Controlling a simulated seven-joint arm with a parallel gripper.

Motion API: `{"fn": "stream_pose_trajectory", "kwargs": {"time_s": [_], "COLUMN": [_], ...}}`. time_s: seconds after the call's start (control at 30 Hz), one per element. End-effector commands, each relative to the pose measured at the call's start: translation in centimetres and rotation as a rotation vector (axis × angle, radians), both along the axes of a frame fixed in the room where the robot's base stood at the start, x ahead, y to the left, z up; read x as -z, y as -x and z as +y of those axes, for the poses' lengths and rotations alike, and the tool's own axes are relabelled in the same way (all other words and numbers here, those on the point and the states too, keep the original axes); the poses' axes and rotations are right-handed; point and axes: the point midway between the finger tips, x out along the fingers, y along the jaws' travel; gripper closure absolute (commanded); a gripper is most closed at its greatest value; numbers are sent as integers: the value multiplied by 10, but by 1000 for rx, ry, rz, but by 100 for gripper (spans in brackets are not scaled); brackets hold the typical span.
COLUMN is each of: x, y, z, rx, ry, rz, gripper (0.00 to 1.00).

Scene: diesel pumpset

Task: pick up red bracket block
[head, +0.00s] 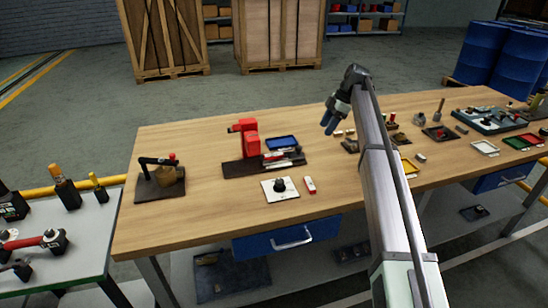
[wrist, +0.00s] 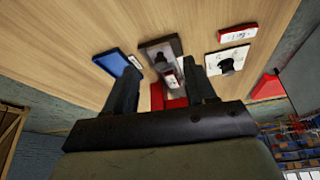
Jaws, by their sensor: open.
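A tall red bracket-shaped block (head: 249,138) stands on a dark base plate (head: 236,169) left of centre on the wooden table. A part jutting left at its top gives it a stepped outline. My gripper (head: 330,121) hangs above the table, to the right of the block and apart from it. In the wrist view, my gripper (wrist: 160,82) has its two fingers spread with nothing held. A red piece (wrist: 171,101), probably this block, shows beyond and between the fingers, partly hidden by the gripper body.
A blue tray (head: 282,142) lies behind the dark base. A white plate with a black knob (head: 282,194) and a small red-and-white block (head: 310,185) lie in front. A black clamp-like fixture (head: 160,174) stands at left. Bare wood lies between. Several small parts crowd the right side.

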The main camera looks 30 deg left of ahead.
Motion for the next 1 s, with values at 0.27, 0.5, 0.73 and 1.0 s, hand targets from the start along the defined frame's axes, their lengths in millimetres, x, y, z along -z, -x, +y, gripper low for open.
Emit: {"fn": "stream_pose_trajectory", "kwargs": {"time_s": [0.27, 0.5, 0.73, 1.0], "x": [-23, -24, -2, 41], "y": [63, 80, 88, 99], "z": [93, 114, 120, 132], "rx": [-145, -178, -179, -178], "ry": [16, 20, 20, 21], "rz": [3, 4, 5, 5], "gripper": [45, 45, 45, 45]}}
